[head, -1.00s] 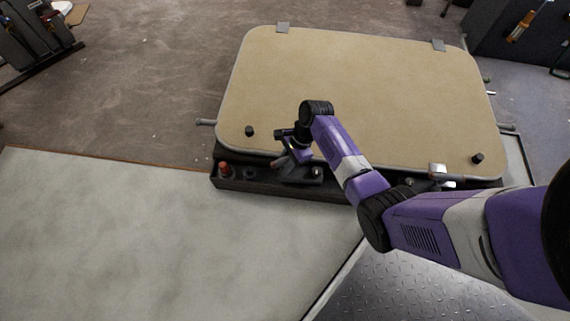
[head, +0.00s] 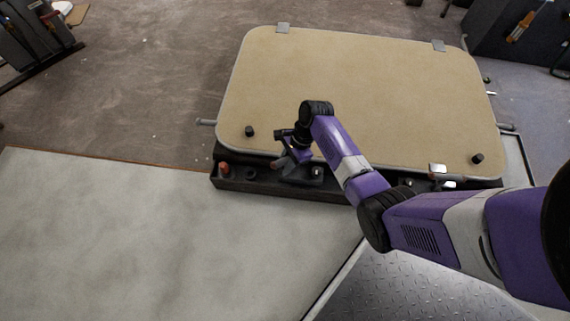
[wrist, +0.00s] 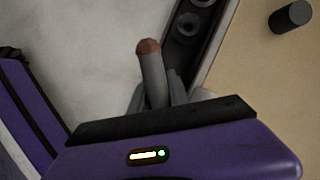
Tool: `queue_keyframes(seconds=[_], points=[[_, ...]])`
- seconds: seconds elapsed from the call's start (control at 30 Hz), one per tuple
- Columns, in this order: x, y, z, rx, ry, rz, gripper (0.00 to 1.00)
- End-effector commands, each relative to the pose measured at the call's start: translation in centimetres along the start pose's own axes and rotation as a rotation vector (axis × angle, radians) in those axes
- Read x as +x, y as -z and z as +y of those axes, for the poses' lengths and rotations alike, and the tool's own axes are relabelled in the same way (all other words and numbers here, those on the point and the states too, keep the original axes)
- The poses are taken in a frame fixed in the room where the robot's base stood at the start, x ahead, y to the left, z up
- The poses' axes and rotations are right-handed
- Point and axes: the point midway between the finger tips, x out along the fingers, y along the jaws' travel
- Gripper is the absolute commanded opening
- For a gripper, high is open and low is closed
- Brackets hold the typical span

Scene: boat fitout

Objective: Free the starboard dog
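A tan hatch lid (head: 360,90) with a grey rim and rounded corners lies flat over a dark frame. Two dogs sit along its near edge: one at the left under my gripper, and a right dog (head: 437,169), partly hidden by my arm. My gripper (head: 287,163) is down at the left dog. In the wrist view, the left dog's grey handle (wrist: 152,75), with a red-brown tip, stands between my gripper's fingers (wrist: 157,98), which sit close against both sides. The handle's lower end is hidden by my gripper. Which dog is starboard is not marked.
A dark sill (head: 235,184) with a reddish knob (head: 224,169) runs along the lid's near side. Black knobs (head: 249,131) (head: 477,159) stand on the lid's near corners. A pale panel (head: 150,230) at the front left is clear.

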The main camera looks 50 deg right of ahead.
Motion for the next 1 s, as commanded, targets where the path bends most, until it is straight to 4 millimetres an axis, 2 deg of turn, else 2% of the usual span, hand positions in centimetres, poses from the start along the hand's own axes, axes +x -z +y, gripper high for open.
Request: queue_keyframes(seconds=[0.03,0.2,0.57,1.0], points=[[0.3,-0.1,0.4,0.001,-0.011,-0.002,0.24],[0.2,-0.1,0.3,0.0,-0.008,-0.002,0.53],[-0.4,-0.1,0.1,0.001,-0.003,-0.001,0.53],[-6.8,-0.2,0.2,0.001,-0.004,-0.001,0.53]])
